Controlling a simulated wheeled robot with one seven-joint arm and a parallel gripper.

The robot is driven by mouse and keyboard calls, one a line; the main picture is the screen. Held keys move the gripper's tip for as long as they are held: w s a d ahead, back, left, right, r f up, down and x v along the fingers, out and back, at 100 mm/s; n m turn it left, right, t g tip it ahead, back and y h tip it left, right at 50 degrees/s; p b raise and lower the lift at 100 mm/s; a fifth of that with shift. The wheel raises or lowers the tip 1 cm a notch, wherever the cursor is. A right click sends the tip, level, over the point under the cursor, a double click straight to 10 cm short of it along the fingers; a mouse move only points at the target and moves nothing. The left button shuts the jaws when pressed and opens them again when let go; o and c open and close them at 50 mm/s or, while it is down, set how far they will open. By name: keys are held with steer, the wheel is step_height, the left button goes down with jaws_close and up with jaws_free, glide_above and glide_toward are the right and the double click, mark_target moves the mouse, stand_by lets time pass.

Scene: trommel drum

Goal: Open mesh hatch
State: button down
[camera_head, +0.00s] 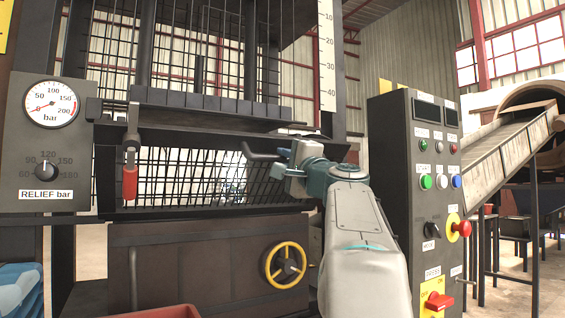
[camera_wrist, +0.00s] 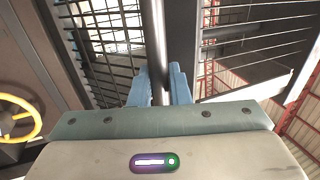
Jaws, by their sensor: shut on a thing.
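The mesh hatch (camera_head: 200,178) is a dark wire-mesh panel low on the machine's front, below a dark ledge. It also shows at the upper left of the wrist view (camera_wrist: 98,42). A dark bar handle (camera_head: 258,154) sticks out near the panel's upper right. My gripper (camera_head: 287,158) is at the right end of this handle. In the wrist view its blue fingers (camera_wrist: 162,85) are shut on the dark bar (camera_wrist: 154,38), which runs up between them. My wrist hides the panel's right end. I cannot tell whether the hatch stands ajar.
A red-handled lever (camera_head: 130,172) hangs at the panel's left. A yellow handwheel (camera_head: 284,265) is below, also in the wrist view (camera_wrist: 20,118). A control box (camera_head: 412,190) with buttons stands close right of my arm. A gauge panel (camera_head: 45,140) is at the left.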

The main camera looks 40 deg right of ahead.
steer(key=shift+f, duration=0.3)
steer(key=c, duration=1.5)
jaws_free()
steer(key=shift+o, duration=0.2)
steer(key=shift+s+a+f, duration=0.1)
steer(key=shift+s, duration=0.5)
steer(key=v, duration=1.2)
steer(key=shift+s, duration=0.35)
